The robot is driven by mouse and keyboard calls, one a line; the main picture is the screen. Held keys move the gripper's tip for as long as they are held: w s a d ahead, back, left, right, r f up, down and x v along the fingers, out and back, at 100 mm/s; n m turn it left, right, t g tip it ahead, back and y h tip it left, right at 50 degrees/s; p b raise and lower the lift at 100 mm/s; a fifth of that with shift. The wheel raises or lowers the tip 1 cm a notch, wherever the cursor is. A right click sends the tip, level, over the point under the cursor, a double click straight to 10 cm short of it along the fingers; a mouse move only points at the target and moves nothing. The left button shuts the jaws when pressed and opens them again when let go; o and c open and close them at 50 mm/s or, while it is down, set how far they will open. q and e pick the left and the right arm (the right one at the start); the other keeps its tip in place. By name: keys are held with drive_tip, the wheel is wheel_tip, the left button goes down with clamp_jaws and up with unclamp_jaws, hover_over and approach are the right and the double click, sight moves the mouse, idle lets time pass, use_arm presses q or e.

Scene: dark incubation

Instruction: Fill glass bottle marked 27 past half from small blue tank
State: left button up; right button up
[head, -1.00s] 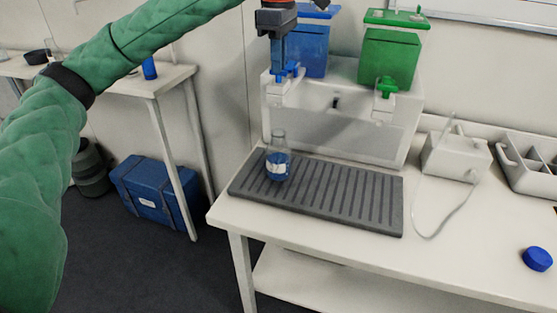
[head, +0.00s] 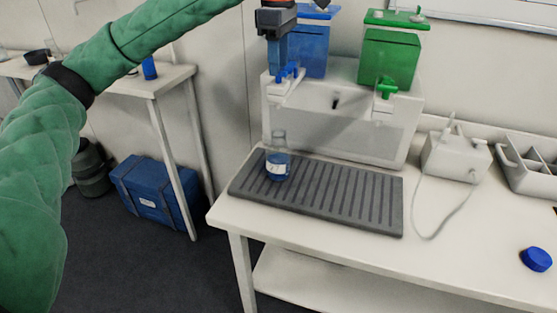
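The small blue tank (head: 312,50) stands on the white stand at the back, partly hidden by my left gripper (head: 283,66). Its blue tap (head: 287,74) is right at the fingertips of that gripper. The fingers point down at the tap; whether they are open or shut on it does not show. A clear glass bottle (head: 278,158) stands upright on the ribbed grey drip tray (head: 340,195), below the blue tap. It has a white label, too small to read, and blue liquid inside. My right gripper is out of view.
A green tank (head: 390,58) with a green tap stands right of the blue one. A white device (head: 456,157) with a cable, a divided tray (head: 530,165) and a blue cap (head: 536,259) are on the right. The right part of the drip tray is clear.

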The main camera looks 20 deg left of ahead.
use_arm(q)
wheel_tip(320, 180, up, 9)
drive_tip(key=p, duration=0.6)
drive_tip(key=shift+f, duration=0.15)
idle(0.4)
